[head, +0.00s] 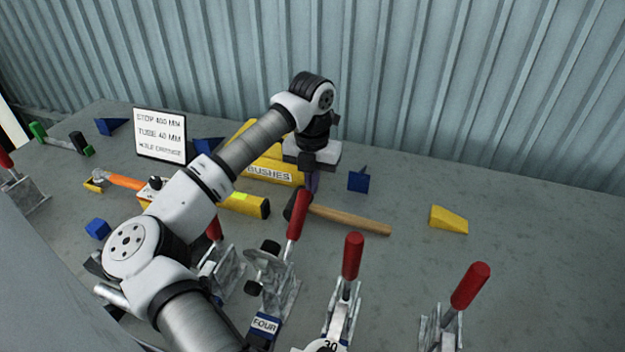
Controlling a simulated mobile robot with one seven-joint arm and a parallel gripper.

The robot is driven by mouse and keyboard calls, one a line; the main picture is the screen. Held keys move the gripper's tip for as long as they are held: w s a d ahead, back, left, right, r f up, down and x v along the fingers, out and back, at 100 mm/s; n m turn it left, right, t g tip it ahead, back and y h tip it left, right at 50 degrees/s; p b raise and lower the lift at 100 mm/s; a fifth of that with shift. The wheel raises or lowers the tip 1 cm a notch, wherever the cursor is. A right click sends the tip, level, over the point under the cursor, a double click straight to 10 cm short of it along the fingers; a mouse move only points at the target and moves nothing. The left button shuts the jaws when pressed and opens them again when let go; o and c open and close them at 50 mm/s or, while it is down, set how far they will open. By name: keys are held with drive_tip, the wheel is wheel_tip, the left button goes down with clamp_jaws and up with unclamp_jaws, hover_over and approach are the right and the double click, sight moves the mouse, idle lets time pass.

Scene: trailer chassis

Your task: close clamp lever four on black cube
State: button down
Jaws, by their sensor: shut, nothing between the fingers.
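Clamp four, with a blue "FOUR" label (265,324), stands at the lower middle of the head view. Its red lever handle (297,214) points up, leaning slightly right. Dark rounded parts show on the clamp; I cannot clearly pick out the black cube among them. My gripper (312,184) is shut and empty, pointing down beyond the clamp, behind the top of the red handle in the picture. It appears apart from the handle. Its fingertips are small and partly hidden near the hammer head. My arm covers the area left of the clamp.
Other red-handled clamps stand right (352,257), far right (469,287) and far left. A hammer (350,219) lies behind clamp four. A yellow bushes bin (268,173), a sign (160,134), blue pieces (358,181) and a yellow wedge (449,219) are around. The right bench is mostly clear.

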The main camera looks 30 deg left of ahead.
sight(303, 192)
drive_tip(key=shift+s+d+b, duration=0.2)
drive_tip(key=shift+s+b, duration=0.05)
drive_tip(key=shift+s, duration=0.45)
drive_tip(key=shift+s+d+b, duration=0.15)
drive_tip(key=shift+s+b, duration=0.05)
drive_tip(key=shift+s, duration=0.6)
drive_tip(key=shift+s+d+r, duration=0.2)
drive_tip(key=shift+s+r, duration=0.4)
drive_tip(key=shift+r, duration=0.1)
drive_tip(key=shift+s+d+r, duration=0.15)
drive_tip(key=shift+s+r, duration=0.4)
drive_tip(key=shift+r, duration=0.1)
drive_tip(key=shift+s+d+r, duration=0.2)
drive_tip(key=shift+s+r, duration=0.35)
drive_tip(key=shift+s, duration=0.2)
drive_tip(key=shift+s+d+r, duration=0.15)
drive_tip(key=shift+s+r, duration=0.35)
drive_tip(key=shift+s, duration=0.2)
drive_tip(key=shift+s+d+r+b, duration=0.15)
drive_tip(key=shift+s+r+b, duration=0.05)
drive_tip(key=shift+s, duration=0.35)
drive_tip(key=shift+s+d+r+b, duration=0.15)
drive_tip(key=shift+s+r, duration=0.1)
drive_tip(key=shift+s, duration=0.35)
drive_tip(key=shift+s+d+r+b, duration=0.15)
drive_tip(key=shift+s+r+b, duration=0.05)
drive_tip(key=shift+s, duration=0.45)
